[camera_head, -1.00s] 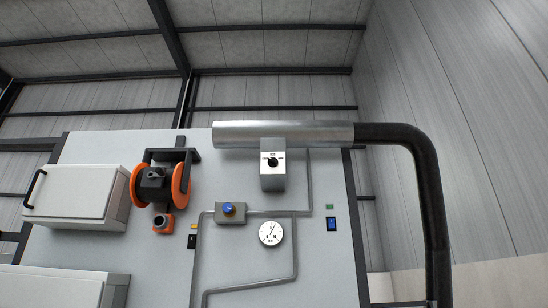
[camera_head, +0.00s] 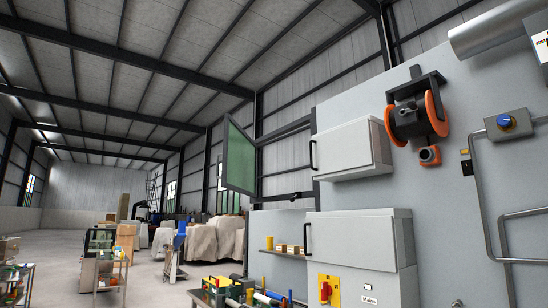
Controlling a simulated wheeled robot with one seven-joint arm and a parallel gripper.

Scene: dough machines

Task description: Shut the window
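The window (camera_head: 239,158) is a greenish pane in a thin frame, left of the grey wall panel. It stands swung open, at an angle to its dark window frame (camera_head: 285,131). The opening between the frame's bars shows the hall wall behind. A dark fitting sits on the frame's lower bar; I cannot tell what it is. My gripper is not in view.
Two white cabinets, an upper (camera_head: 348,150) and a lower (camera_head: 360,252), stick out from the grey panel (camera_head: 448,195) right of the window. Below the window are a small shelf (camera_head: 284,254) and a cluttered bench. Open floor (camera_head: 160,287) lies at left.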

